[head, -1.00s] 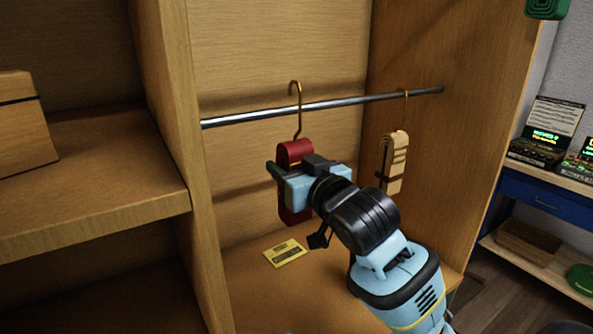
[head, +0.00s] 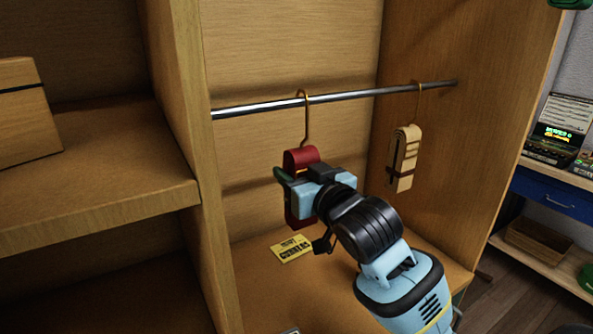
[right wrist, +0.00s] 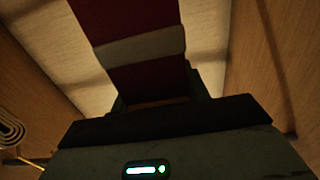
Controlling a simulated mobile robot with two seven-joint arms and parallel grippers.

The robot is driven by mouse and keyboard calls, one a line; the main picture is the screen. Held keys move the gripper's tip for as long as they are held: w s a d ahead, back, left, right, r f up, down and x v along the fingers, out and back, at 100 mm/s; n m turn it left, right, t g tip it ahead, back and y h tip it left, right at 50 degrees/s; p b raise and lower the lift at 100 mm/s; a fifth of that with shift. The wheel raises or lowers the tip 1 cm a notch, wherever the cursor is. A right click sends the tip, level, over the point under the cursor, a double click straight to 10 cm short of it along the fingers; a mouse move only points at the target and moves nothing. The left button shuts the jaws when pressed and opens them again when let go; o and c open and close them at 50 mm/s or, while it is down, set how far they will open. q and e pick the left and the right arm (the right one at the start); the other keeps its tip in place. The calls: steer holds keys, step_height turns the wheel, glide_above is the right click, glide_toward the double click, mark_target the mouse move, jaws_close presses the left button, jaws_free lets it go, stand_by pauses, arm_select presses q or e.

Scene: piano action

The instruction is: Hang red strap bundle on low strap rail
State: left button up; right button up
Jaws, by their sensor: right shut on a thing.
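The red strap bundle (head: 301,158), with a brass hook (head: 305,118) on top, is in front of the cabinet's back wall in the head view. The hook's curved top is at the metal strap rail (head: 350,94) and appears to go over it; I cannot tell whether it bears on the rail. My right gripper (head: 289,184) is shut on the bundle and hides its middle. In the right wrist view the red strap (right wrist: 130,25) with a pale band rises from the jaws. My left gripper is not in view.
A cream strap bundle (head: 405,158) hangs on the rail to the right. A yellow card (head: 292,249) lies on the cabinet floor below. The cabinet's divider (head: 180,140) stands left of the rail, and a wooden box (head: 25,115) sits on the left shelf.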

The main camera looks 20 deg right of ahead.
steer(key=shift+r, duration=0.1)
steer(key=o, duration=1.2)
steer(key=shift+s+d, duration=0.15)
steer(key=shift+s, duration=1.15)
steer(key=shift+s+d, duration=0.2)
steer(key=shift+s, duration=1.1)
steer(key=shift+s+d, duration=0.15)
steer(key=shift+s, duration=1.15)
